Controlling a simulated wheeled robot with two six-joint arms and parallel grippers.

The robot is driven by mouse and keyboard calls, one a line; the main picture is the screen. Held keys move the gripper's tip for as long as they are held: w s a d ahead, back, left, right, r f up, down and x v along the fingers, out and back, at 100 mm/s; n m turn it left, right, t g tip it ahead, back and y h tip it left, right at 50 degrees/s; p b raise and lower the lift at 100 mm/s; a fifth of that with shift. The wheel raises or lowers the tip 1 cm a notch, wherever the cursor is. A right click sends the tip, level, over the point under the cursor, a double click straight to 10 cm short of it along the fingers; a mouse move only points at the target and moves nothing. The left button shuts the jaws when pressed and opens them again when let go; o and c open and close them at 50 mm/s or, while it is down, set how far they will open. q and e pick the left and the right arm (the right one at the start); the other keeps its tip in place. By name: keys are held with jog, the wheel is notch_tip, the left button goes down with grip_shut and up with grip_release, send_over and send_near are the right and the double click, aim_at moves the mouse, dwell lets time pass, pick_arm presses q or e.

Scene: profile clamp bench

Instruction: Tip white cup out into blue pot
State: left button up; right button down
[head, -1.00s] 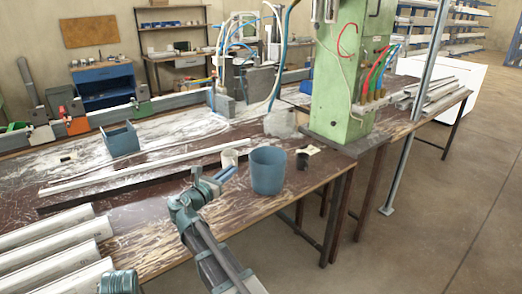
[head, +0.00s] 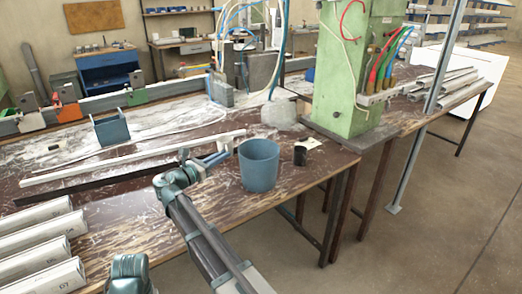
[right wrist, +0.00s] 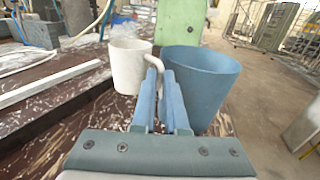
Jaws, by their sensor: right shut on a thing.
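The white cup (right wrist: 128,68) is upright in the right wrist view, with its curved handle (right wrist: 154,62) at the fingertips. In the head view the cup (head: 226,144) shows small behind my right gripper (head: 217,160). That gripper, also in the right wrist view (right wrist: 162,72), is shut on the cup's handle. The blue pot (head: 259,166) stands upright on the bench near its front edge, to the right of the cup. It fills the right of the wrist view (right wrist: 200,80). The cup is beside the pot, not over it. The insides of both are hidden. My left gripper is not in view.
A small black cup (head: 300,156) stands right of the pot. A green machine column (head: 355,75) rises behind it. A long pale profile (head: 130,160) lies left of the gripper, and several white profiles (head: 40,245) lie at front left. A blue box (head: 111,130) stands further back.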

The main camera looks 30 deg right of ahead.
jog(key=s+d+r+m+t+y+p, duration=0.1)
jog(key=s+d+r+m+y+p, duration=0.2)
jog(key=m+p, duration=0.6)
notch_tip(320, 180, up, 3)
jog(key=s+y+p, duration=0.1)
jog(key=y+p, duration=0.1)
jog(key=p, duration=0.1)
jog(key=shift+d+f+t+p, duration=0.2)
jog(key=shift+d+t+p, duration=0.05)
jog(key=shift+t+p, duration=0.15)
dwell(0.3)
jog(key=shift+s+r+m+y+p, duration=0.1)
jog(key=shift+r+m+y+p, duration=0.3)
jog(key=shift+m, duration=0.3)
